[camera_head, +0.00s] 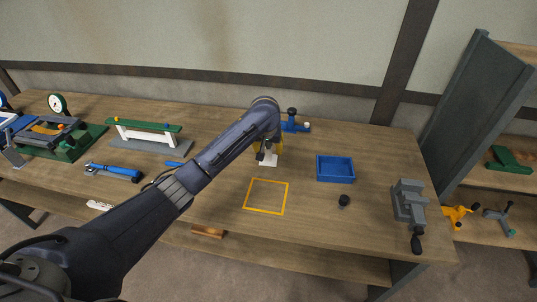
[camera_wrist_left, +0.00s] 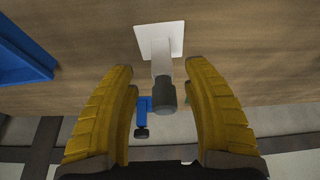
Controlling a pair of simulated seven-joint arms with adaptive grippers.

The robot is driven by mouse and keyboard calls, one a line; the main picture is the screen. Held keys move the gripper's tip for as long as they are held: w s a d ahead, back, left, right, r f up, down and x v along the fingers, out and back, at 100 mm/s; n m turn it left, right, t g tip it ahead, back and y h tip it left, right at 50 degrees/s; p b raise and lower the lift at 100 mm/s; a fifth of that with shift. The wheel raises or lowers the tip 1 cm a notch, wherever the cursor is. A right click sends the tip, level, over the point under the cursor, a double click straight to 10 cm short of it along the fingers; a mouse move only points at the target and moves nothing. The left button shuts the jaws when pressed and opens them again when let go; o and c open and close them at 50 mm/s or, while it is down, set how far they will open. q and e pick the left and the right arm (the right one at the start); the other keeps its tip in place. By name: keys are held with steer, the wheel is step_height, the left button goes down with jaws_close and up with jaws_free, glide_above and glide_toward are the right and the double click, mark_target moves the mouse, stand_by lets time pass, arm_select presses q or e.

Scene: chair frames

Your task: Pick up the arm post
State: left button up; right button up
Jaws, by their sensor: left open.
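The arm post looks like a white square plate with a pale stem and a dark grey end; the grey end (camera_wrist_left: 164,95) shows best in the left wrist view. Its white plate (camera_wrist_left: 172,38) lies on the bench. In the head view a bit of the white plate (camera_head: 268,161) shows below my left gripper (camera_head: 267,148), and the rest is hidden. My left gripper (camera_wrist_left: 158,72) is open, its yellow fingers on either side of the post. Gaps show between the post and both fingers. My right gripper is in neither view.
A blue tray (camera_head: 335,181) stands right of the post, near a black knob (camera_head: 344,201). A yellow square outline (camera_head: 247,197) marks the bench in front. A blue fixture (camera_head: 294,125) stands behind my gripper. A grey vise (camera_head: 409,202) is at the right edge.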

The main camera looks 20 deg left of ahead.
mark_target(268, 149)
arm_select(q)
steer(key=shift+x, duration=2.25)
steer(key=shift+a, duration=0.15)
steer(key=shift+c, duration=0.3)
steer(key=shift+r, duration=0.1)
jaws_close()
